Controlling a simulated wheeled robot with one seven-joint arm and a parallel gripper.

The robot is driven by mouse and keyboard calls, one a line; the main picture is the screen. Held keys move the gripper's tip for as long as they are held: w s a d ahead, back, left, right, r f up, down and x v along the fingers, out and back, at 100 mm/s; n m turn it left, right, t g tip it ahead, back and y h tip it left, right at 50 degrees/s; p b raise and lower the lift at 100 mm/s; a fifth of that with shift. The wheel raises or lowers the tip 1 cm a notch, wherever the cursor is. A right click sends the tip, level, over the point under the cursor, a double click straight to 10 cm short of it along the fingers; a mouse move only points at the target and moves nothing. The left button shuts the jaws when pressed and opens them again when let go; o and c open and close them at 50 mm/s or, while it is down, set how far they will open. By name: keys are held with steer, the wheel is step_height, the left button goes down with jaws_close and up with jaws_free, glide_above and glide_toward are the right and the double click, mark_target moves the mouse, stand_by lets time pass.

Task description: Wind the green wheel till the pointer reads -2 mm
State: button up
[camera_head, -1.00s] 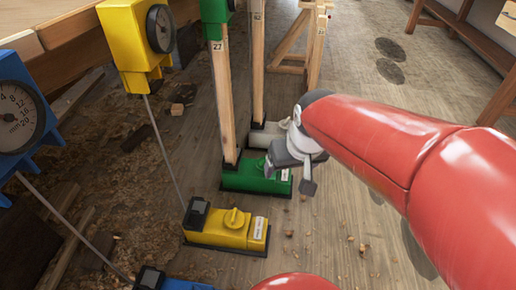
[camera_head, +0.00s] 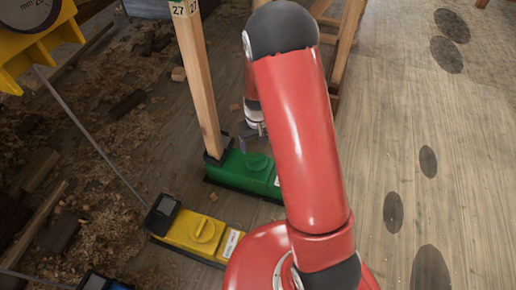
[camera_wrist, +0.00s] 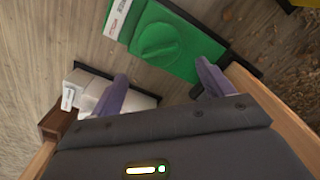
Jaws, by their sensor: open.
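The green wheel (camera_head: 257,162) is a round knob with a raised grip bar on top of a green box (camera_head: 228,173) at the foot of a wooden post. In the wrist view the green wheel (camera_wrist: 158,40) lies just beyond my fingertips. My gripper (camera_head: 252,134) is over the far side of the green box, partly hidden by my red arm. In the wrist view the fingers of my gripper (camera_wrist: 162,75) are spread with nothing between them. No contact with the wheel shows. The green gauge and its pointer are out of view.
A yellow box (camera_head: 188,236) with its own knob sits nearer, left of my arm. A yellow gauge (camera_head: 38,30) is cut off at top left, with a thin rod below it. The wooden post (camera_head: 199,85) rises beside the green box. A white unit (camera_wrist: 105,88) lies near it.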

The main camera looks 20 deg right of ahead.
mark_target(258, 157)
step_height(258, 157, down, 8)
steer(key=shift+r+b, duration=0.1)
steer(key=shift+b, duration=0.65)
steer(key=c, duration=1)
